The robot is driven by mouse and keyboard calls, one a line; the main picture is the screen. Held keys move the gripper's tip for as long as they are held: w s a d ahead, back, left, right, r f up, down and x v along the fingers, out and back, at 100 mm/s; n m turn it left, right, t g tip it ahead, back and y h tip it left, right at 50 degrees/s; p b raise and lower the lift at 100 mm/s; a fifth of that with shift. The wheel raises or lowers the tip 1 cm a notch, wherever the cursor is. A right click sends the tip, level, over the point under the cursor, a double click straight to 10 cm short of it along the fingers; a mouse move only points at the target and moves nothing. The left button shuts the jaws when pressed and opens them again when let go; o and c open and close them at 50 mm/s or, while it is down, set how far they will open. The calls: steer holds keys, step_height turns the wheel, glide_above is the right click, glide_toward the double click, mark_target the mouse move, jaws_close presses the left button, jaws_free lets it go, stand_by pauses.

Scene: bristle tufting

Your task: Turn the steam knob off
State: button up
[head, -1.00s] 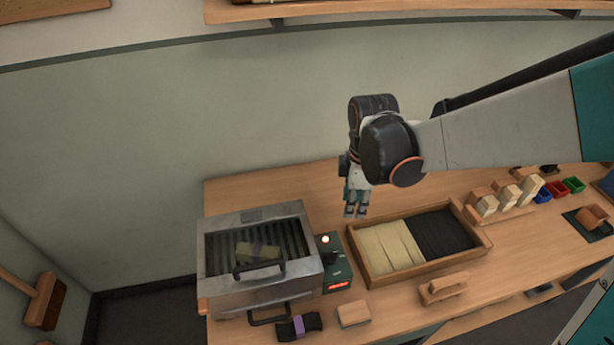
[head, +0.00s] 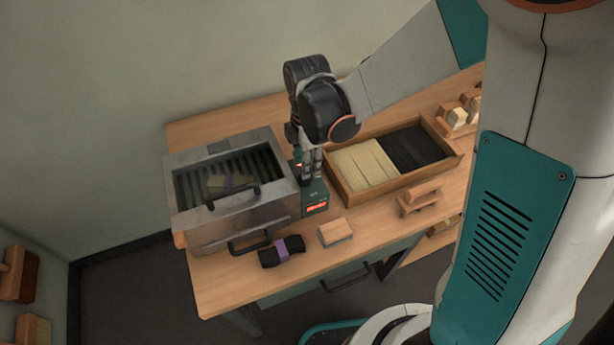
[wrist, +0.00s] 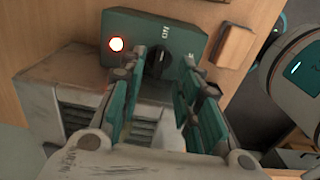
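The dark steam knob (wrist: 156,62) sits on the face of a green control box (wrist: 187,38), beside a lit red-white lamp (wrist: 116,44). The control box also shows in the head view (head: 316,196), with a red display, against the right side of the metal steam box (head: 250,219). My gripper (wrist: 165,64) is open, its teal-padded fingers on either side of the knob in the wrist view. I cannot tell whether a finger touches the knob. In the head view my gripper (head: 311,176) points down at the control box and hides the knob.
A wooden tray (head: 345,191) of pale and black bristles stands close to the right. A dark bundle with a purple band (head: 281,251), a small block (head: 335,232) and a wooden piece (head: 419,198) lie in front. The steam box holds another bundle (head: 230,183).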

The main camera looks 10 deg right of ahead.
steer(key=shift+f+b, duration=1.1)
steer(key=shift+f, duration=0.95)
jaws_close()
